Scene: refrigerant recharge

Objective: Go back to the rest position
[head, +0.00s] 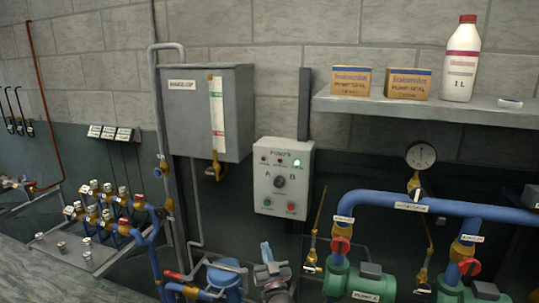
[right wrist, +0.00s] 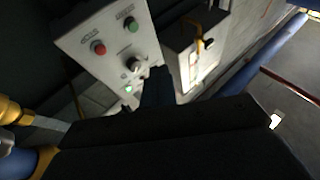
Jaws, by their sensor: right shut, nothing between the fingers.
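My right gripper (head: 266,249) is at the bottom centre of the head view, pointing up, below the pump control box (head: 283,178). Its fingers are shut and empty, apart from the box. In the right wrist view the dark fingers (right wrist: 156,84) show in front of the box (right wrist: 110,48), which appears upside down with its red and green buttons, knob and lit green lamp. My left gripper is not in view.
A grey tank (head: 180,120) hangs left of the box. Blue pipes (head: 385,203) with red-handled valves and green pumps (head: 358,282) are close on the right. A shelf (head: 430,105) holds two cartons and a bottle. A valve manifold (head: 105,205) stands left.

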